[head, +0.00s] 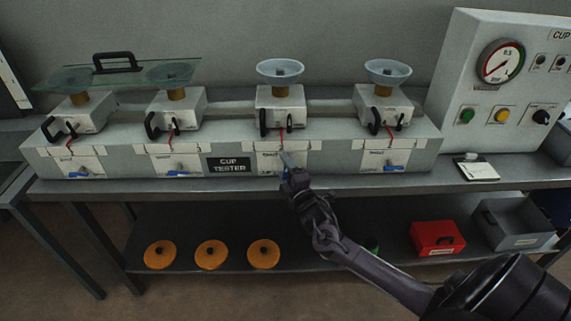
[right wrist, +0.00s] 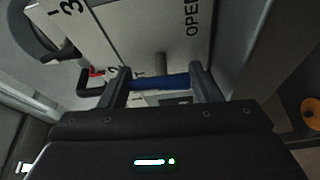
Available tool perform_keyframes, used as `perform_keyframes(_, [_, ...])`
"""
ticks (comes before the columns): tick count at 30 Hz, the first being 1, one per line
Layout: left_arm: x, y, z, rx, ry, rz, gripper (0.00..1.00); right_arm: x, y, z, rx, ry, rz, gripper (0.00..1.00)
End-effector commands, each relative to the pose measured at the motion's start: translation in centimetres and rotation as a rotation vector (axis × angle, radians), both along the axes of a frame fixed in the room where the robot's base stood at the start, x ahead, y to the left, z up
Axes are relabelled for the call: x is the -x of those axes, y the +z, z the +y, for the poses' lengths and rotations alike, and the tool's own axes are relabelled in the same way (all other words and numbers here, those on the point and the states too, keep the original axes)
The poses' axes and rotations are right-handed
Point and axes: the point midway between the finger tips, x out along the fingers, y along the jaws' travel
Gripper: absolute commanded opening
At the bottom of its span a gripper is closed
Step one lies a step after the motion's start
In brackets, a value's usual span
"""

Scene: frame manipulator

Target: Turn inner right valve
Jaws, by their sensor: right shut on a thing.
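The inner right valve is the one on the third station from the left of the cup tester (head: 229,165). In the right wrist view its blue handle (right wrist: 162,82) lies crosswise between the fingers of my right gripper (right wrist: 162,76), which is shut on it. In the head view my right gripper (head: 287,172) is in front of that station's white panel and hides most of the handle. Blue valve handles also show at the outer left (head: 80,175), inner left (head: 178,172) and outer right (head: 389,175) stations. My left gripper is out of view.
Glass cups (head: 280,70) stand on the stations, and a glass lid with a black handle (head: 117,62) covers the two left ones. A gauge panel (head: 500,80) stands at the right. Orange discs (head: 211,253) and a red box (head: 436,239) are on the lower shelf.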

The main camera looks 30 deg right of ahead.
Motion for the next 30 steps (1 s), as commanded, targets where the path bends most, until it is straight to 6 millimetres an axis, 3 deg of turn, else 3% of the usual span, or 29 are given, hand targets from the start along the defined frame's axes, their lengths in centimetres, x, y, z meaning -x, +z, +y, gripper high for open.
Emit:
perform_keyframes(7, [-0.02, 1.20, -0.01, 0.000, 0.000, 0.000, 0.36, -0.01, 0.04, 0.08, 0.081, 0.001, 0.052, 0.35])
perform_keyframes(25, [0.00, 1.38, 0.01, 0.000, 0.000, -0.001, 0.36, 0.00, -0.17, 0.09, 0.110, 0.001, 0.070, 0.35])
perform_keyframes(26, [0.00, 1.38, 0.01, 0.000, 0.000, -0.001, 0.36, 0.00, -0.17, 0.09, 0.110, 0.001, 0.070, 0.61])
perform_keyframes(30, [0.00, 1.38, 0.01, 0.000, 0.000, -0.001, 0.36, -0.01, -0.13, 0.07, 0.110, 0.001, 0.069, 0.77])
